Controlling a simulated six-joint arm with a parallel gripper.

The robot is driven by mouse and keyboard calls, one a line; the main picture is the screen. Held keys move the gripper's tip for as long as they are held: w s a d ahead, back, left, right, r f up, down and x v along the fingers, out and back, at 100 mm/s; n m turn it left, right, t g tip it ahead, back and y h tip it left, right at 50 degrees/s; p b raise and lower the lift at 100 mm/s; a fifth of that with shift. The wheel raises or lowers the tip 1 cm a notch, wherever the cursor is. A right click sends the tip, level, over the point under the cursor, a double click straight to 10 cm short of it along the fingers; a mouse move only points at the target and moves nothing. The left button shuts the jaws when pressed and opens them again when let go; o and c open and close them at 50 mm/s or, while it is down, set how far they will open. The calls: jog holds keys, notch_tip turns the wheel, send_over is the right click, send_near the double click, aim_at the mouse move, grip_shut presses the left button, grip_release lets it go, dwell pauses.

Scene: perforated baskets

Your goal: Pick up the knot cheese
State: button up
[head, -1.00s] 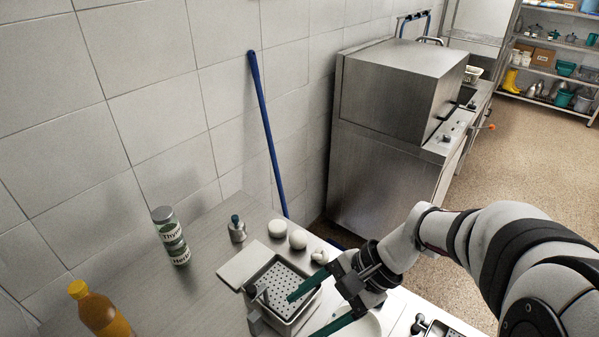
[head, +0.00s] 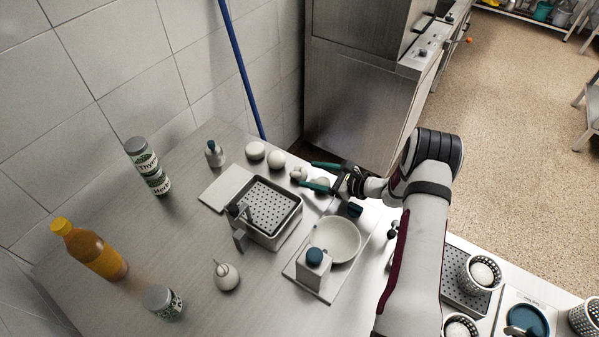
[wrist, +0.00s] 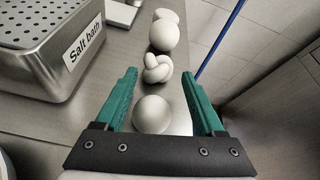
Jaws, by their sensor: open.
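The knot cheese (wrist: 157,68) is a white knotted lump on the steel counter. In the wrist view it lies just beyond my open fingertips, roughly centred between them. A smooth white ball (wrist: 152,114) sits between the fingers, nearer the palm than the knot.
Beyond the knot are a round white cheese (wrist: 164,36) and a flatter one (wrist: 166,15). The metal "Salt bath" basin (wrist: 60,60) stands close on the left. A white bowl (head: 336,239) is on a board. A blue pole (head: 242,70) leans on the wall.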

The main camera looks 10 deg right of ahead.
aim_at(306, 173)
jog(key=x, duration=0.4)
jog(key=shift+s, duration=0.1)
grip_shut()
jog(key=shift+r, duration=0.1)
